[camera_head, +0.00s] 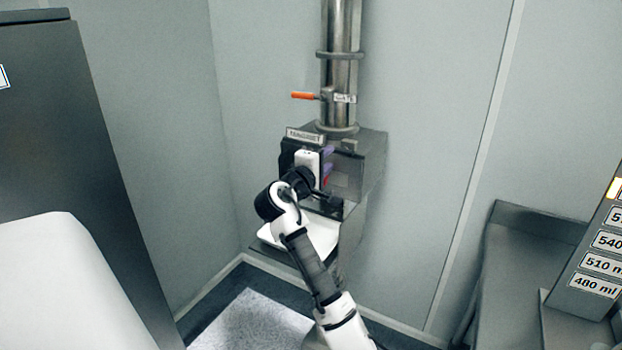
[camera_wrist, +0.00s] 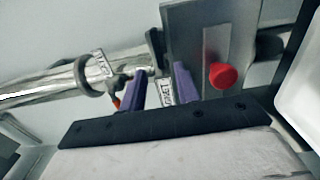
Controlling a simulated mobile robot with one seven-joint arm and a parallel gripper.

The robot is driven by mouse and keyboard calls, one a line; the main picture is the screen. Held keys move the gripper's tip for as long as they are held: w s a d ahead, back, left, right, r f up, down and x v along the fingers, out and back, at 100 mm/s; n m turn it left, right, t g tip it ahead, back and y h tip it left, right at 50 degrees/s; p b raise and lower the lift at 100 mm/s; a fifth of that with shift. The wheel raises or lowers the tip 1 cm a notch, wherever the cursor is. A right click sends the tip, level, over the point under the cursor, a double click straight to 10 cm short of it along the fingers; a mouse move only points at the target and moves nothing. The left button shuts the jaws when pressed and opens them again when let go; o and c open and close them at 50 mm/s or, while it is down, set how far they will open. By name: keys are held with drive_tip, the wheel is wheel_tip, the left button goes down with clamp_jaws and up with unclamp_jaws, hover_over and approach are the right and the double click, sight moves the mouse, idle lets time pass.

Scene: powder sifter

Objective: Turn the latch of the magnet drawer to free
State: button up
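The magnet drawer's housing (camera_head: 374,170) is a grey metal box at the foot of a steel pipe, with a label (camera_head: 305,135) on top that seems to read MAGNET. A red knob (camera_wrist: 222,76), which looks like the latch, sits on a metal plate in the wrist view. My gripper (camera_wrist: 160,83) has two purple fingers standing apart with nothing held between them. The knob appears to the right of both fingers, outside the gap. In the head view my gripper (camera_head: 328,162) is at the box front, and my wrist hides much of that face.
An orange gate handle (camera_head: 302,95) sticks out from the steel pipe (camera_head: 341,70) above the box. A white tray (camera_head: 318,233) lies below the box. A steel counter (camera_head: 525,260) with ml labels stands at the right, and a dark cabinet (camera_head: 55,130) at the left.

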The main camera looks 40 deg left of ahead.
drive_tip(key=b+v, duration=0.2)
drive_tip(key=v, duration=0.7)
